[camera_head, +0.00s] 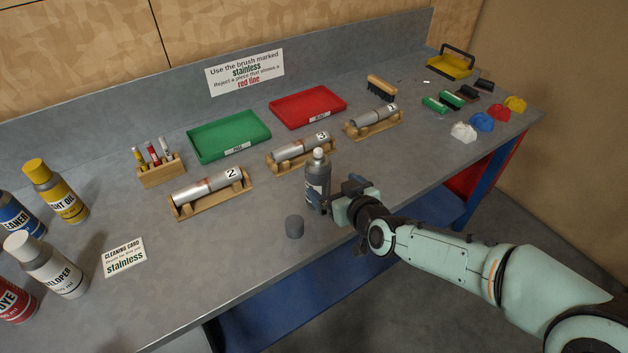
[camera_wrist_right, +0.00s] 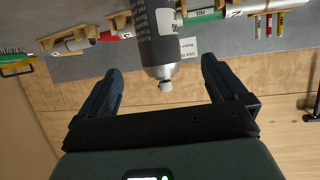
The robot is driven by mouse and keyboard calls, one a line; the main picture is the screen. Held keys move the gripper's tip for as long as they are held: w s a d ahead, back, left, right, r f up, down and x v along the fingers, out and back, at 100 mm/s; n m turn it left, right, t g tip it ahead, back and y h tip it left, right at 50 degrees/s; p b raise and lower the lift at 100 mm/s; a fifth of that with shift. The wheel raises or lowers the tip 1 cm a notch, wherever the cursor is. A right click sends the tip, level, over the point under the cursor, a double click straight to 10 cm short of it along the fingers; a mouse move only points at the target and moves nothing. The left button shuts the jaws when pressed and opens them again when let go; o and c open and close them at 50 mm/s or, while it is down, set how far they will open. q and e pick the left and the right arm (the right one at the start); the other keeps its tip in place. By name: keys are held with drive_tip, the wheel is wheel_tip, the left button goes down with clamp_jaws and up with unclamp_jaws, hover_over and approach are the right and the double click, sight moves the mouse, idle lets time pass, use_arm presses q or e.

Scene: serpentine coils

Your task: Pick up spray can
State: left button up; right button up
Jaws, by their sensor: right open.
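The grey spray can (camera_head: 318,178) stands upright near the front edge of the bench, its white nozzle exposed. A dark grey cap (camera_head: 294,227) sits apart on the bench in front of it. My right gripper (camera_head: 322,203) is open, with its fingers at the can's side. In the right wrist view the can (camera_wrist_right: 153,30) lies between the lines of the open fingers (camera_wrist_right: 160,68), with gaps on both sides. My left gripper is not in view.
Several bottles, including the light oil (camera_head: 56,191) and developer (camera_head: 46,264), stand at left. Tube 2 (camera_head: 208,190) and tube 3 (camera_head: 300,147) lie in wooden cradles close behind the can. Green (camera_head: 229,153) and red (camera_head: 342,105) trays are farther back.

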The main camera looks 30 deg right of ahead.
sight(323, 178)
drive_tip(key=x, duration=0.5)
drive_tip(key=shift+p+x, duration=0.6)
drive_tip(key=shift+x, duration=2.05)
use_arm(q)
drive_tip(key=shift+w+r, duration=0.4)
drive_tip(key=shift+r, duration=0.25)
use_arm(e)
drive_tip(key=shift+r, duration=0.1)
drive_tip(key=c, duration=1.3)
